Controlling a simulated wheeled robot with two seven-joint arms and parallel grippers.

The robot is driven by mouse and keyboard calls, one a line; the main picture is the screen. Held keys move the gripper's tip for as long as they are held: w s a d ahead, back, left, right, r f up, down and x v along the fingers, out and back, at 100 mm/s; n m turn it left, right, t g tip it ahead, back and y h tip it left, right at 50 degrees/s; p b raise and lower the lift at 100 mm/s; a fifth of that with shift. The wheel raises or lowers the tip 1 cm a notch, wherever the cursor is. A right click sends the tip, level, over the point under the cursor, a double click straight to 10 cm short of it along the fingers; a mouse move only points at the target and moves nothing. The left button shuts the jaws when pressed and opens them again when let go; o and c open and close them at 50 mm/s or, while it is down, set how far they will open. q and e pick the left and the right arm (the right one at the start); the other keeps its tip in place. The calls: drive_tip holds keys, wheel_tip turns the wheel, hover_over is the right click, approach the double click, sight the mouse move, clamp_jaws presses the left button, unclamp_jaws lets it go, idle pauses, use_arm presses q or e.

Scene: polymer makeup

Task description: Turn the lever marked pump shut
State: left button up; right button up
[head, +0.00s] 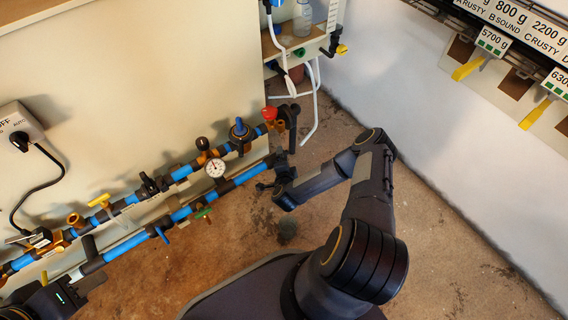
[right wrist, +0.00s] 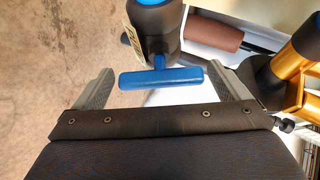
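In the right wrist view, a blue bar-shaped lever (right wrist: 162,77) sits on a dark valve body (right wrist: 155,22) with a pale tag (right wrist: 134,45) beside it; I cannot read its marking. My right gripper (right wrist: 165,88) is open, with one finger on each side of the lever and no grip on it. In the head view the right gripper (head: 266,185) is by the right end of the lower pipe, and this lever is hard to make out there. My left gripper (head: 88,284) is at the bottom left corner, near the lower pipe; its fingers are unclear.
Two blue pipe runs carry a gauge (head: 215,168), a yellow lever (head: 99,201), a blue lever (head: 162,236), a green lever (head: 203,212) and a red knob (head: 269,113). An orange fitting (right wrist: 292,72) is close to the right finger in the wrist view. Bare floor (head: 450,260) lies right.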

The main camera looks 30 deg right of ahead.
drive_tip(key=shift+s+a+r+p, duration=0.2)
drive_tip(key=shift+s+r+p, duration=0.1)
drive_tip(key=shift+s, duration=0.05)
drive_tip(key=p+v, duration=0.2)
drive_tip(key=v, duration=0.5)
drive_tip(key=shift+p, duration=0.4)
drive_tip(key=shift+f, duration=0.1)
